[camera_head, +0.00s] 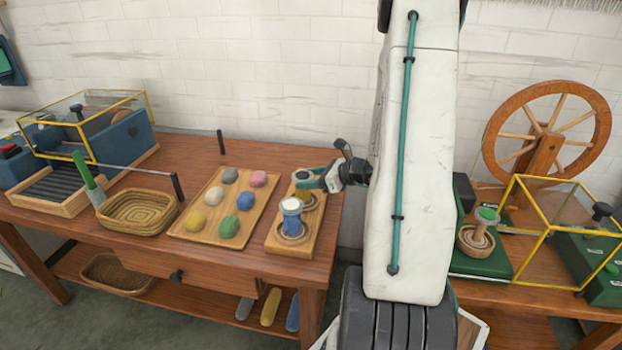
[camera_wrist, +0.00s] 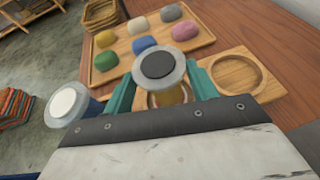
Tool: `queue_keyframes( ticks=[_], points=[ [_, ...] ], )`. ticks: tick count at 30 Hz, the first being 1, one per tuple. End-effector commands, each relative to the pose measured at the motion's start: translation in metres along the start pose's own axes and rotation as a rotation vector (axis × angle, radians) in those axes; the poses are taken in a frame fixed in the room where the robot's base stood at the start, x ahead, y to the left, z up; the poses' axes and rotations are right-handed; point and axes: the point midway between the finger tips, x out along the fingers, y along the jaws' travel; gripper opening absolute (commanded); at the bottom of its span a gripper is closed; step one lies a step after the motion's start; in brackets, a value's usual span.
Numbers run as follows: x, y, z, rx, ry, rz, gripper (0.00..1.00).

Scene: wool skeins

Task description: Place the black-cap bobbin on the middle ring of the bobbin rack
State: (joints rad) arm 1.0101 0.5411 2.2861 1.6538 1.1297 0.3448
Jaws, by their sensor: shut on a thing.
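The black-cap bobbin (camera_wrist: 158,65) has a dark disc on a grey flange and a yellowish body. It stands between the teal fingers of my gripper (camera_wrist: 162,92), which is shut on it. In the head view the bobbin (camera_head: 302,175) and my gripper (camera_head: 312,181) are at the middle of the wooden bobbin rack (camera_head: 273,244). I cannot tell whether the bobbin touches the middle ring. A white-cap bobbin with blue thread (camera_head: 291,219) stands in the near ring; it also shows in the wrist view (camera_wrist: 65,105). The far ring (camera_wrist: 237,72) is empty.
A wooden tray (camera_head: 190,228) with several coloured wool balls lies left of the rack, beside a wicker basket (camera_head: 137,212). A yellow-framed machine (camera_head: 90,125) stands farther left. On the right table are a spinning wheel (camera_head: 545,140) and a green-cap bobbin (camera_head: 478,237).

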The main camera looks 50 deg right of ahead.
Motion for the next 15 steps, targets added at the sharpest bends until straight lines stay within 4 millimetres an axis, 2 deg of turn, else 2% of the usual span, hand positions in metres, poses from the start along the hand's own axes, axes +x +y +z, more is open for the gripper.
queue_keyframes(
  ticks=[2, 3, 5, 6, 15],
  points=[
    [0.0008, 0.0000, -0.0020, 0.000, 0.000, 0.000, 0.35],
    [0.0011, 0.0000, -0.0027, 0.000, 0.000, 0.000, 0.60],
    [0.0009, 0.0000, -0.0023, -0.001, 0.000, 0.000, 0.77],
    [0.0009, 0.0000, -0.0022, 0.000, 0.000, 0.000, 0.80],
    [0.0000, 0.0000, -0.0001, -0.001, 0.000, 0.000, 0.80]
  ],
)
